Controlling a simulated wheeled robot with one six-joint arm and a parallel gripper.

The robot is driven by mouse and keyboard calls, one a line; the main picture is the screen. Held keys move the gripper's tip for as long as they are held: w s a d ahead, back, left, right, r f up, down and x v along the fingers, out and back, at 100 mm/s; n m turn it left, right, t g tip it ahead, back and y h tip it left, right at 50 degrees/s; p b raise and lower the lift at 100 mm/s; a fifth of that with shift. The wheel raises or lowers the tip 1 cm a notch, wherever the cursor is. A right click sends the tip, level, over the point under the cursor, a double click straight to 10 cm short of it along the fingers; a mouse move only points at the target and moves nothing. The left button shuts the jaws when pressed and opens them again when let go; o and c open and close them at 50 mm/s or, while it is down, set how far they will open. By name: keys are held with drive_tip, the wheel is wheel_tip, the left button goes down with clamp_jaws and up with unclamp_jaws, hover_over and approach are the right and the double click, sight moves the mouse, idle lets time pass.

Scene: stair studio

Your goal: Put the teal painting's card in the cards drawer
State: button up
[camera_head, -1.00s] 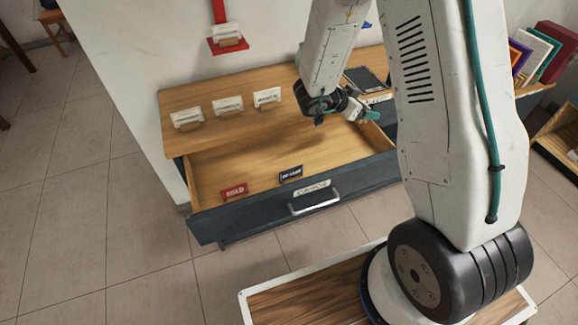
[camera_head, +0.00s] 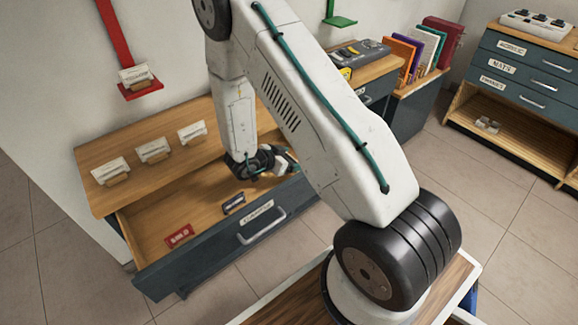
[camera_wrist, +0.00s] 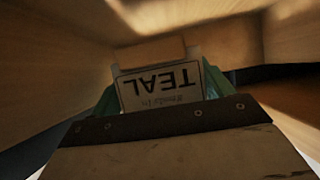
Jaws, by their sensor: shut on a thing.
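The white card reading TEAL (camera_wrist: 162,86) shows upside down in the wrist view, with a wooden block (camera_wrist: 150,52) behind it. My gripper (camera_wrist: 160,98) is shut on this card, its green fingers at either side. In the head view my gripper (camera_head: 284,163) is low at the right part of the open drawer (camera_head: 160,215), whose front has a label and handle. Blurred wooden walls surround the card in the wrist view. I cannot tell whether the card touches the drawer floor.
Several white cards in wooden holders (camera_head: 153,151) line the cabinet top (camera_head: 110,140). A book rack (camera_head: 420,55) stands at the back right.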

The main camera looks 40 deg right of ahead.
drive_tip(key=shift+f, duration=1.7)
drive_tip(key=shift+f, duration=0.1)
drive_tip(key=o, duration=0.9)
drive_tip(key=v, duration=1.2)
